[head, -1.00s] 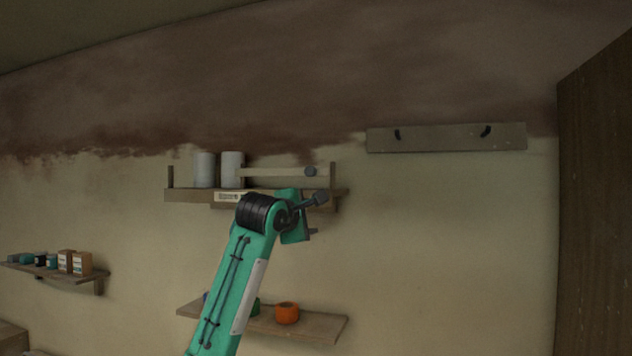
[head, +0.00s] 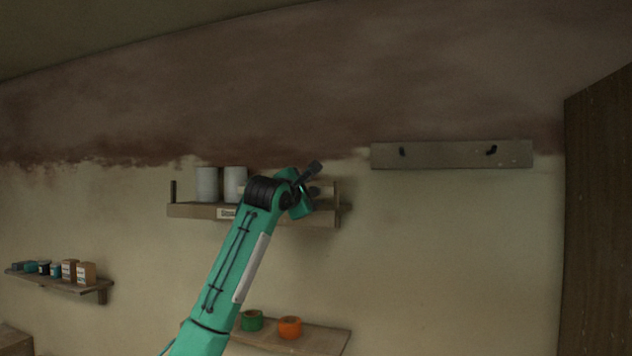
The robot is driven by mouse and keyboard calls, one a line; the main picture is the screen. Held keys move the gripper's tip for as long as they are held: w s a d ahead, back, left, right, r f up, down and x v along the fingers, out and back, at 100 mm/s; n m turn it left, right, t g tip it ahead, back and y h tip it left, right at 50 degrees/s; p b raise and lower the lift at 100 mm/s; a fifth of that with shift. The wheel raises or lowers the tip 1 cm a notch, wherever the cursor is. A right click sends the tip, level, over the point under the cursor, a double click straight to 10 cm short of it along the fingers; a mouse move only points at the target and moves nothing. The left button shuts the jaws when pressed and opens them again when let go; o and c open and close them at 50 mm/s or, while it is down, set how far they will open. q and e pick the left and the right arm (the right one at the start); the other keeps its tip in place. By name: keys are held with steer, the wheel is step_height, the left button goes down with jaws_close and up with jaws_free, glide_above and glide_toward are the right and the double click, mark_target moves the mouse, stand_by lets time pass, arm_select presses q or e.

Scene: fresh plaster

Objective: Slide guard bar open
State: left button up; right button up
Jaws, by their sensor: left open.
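The upper wall shelf (head: 190,210) has two pale cylinders (head: 207,184) standing on it, the right one (head: 235,182) partly covered by my arm. The pale guard bar (head: 326,188) runs along the shelf's front to the right post; my left gripper and wrist hide most of its middle. My left gripper (head: 312,180) is open at the bar's right part, its upper finger tilted up to the right. A dark shape beside it may be the bar's knob or the lower finger; I cannot tell which, nor whether they touch. My right gripper is not in view.
A lower shelf (head: 320,342) holds a green roll (head: 252,320) and an orange roll (head: 289,327). A left shelf (head: 60,283) holds several small boxes and jars. A hook board (head: 450,155) hangs at upper right, and a dark wooden panel (head: 600,210) stands at the right edge.

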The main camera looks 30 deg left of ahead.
mark_target(312, 191)
arm_select(q)
steer(key=w, duration=0.1)
steer(key=w+p, duration=0.1)
steer(key=w, duration=0.1)
steer(key=shift+w+a+r+p, duration=0.15)
steer(key=shift+a+p, duration=0.1)
steer(key=shift+p, duration=0.15)
steer(key=shift+w+a, duration=0.1)
steer(key=shift+w, duration=0.35)
steer(key=shift+f, duration=0.2)
jaws_close()
